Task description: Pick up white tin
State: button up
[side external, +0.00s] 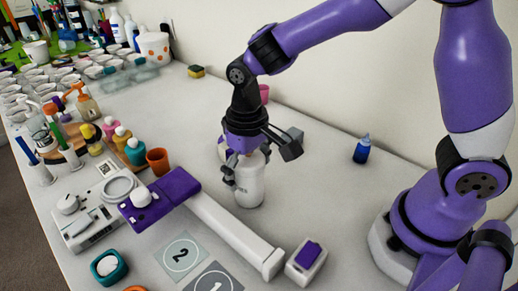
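The white tin (249,187) is a pale cylinder with dark lettering on its side. It stands upright on the table near the middle of the side external view. My gripper (247,165) points down over it, with its fingers around the upper part of the tin. One dark finger shows at the tin's left side, and the other is partly hidden at the right. I cannot tell whether the fingers press on the tin or stand slightly apart from it. The top of the tin is hidden by my gripper.
A long white bar with a purple end (180,186) lies just left and in front of the tin. A white and purple block (305,262), numbered cards (180,256), an orange cup (158,161) and a blue bottle (362,149) stand around. Bottles and cups crowd the far left.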

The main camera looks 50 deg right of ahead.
jog(key=c, duration=0.9)
jog(key=shift+c, duration=0.2)
